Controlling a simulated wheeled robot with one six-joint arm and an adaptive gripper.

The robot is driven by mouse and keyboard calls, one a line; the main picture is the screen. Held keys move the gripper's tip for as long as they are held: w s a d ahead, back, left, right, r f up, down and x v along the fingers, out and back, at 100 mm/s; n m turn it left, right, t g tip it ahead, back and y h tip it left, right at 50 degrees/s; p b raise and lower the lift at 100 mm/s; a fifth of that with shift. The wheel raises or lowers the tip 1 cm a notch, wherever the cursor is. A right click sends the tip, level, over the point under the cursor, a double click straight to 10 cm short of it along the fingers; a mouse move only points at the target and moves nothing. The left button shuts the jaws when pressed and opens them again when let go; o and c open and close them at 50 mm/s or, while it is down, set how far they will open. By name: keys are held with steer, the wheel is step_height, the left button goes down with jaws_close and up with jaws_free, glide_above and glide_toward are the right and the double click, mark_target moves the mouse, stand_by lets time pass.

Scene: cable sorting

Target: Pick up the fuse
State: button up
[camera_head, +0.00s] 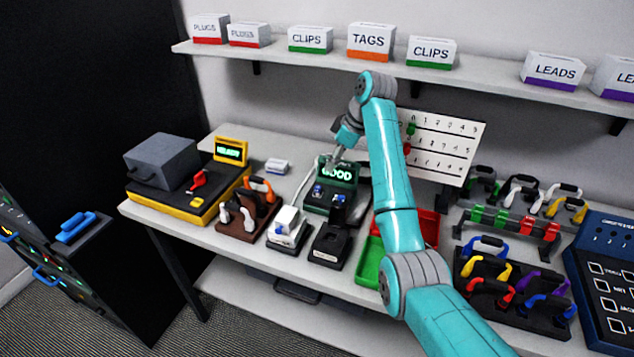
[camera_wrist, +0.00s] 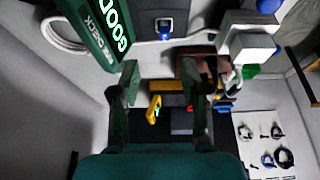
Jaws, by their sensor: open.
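My gripper (camera_head: 338,153) is above and behind the green tester with the lit GOOD display (camera_head: 337,173). In the wrist view my gripper (camera_wrist: 164,82) has its two dark fingers wide apart, with nothing between them. The tester's GOOD panel (camera_wrist: 103,30) shows at the upper left there, beside the fingers. A small blue-topped part (camera_wrist: 165,32) sits upright in a pale socket on the tester's dark base, beyond the fingertips. It may be the fuse, but I cannot tell for certain. Two blue parts show on the tester in the head view, the left one (camera_head: 317,189) more clearly.
A white-topped device (camera_head: 287,225) and a black one (camera_head: 331,245) stand in front of the tester. A brown rack (camera_head: 245,212) and a yellow-edged station (camera_head: 187,208) are left. Green (camera_head: 369,262) and red bins are partly behind my arm. A cable rack (camera_head: 507,229) stands right.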

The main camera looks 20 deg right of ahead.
glide_above(319, 187)
steer(key=d, duration=0.2)
steer(key=f, duration=0.5)
steer(key=shift+s+d+f, duration=0.1)
steer(key=shift+s, duration=0.15)
steer(key=x, duration=0.4)
steer(key=shift+s+a, duration=0.25)
steer(key=shift+s, duration=0.05)
steer(key=shift+w+a+f, duration=0.15)
steer(key=shift+f, duration=0.4)
steer(key=shift+c, duration=0.3)
jaws_close()
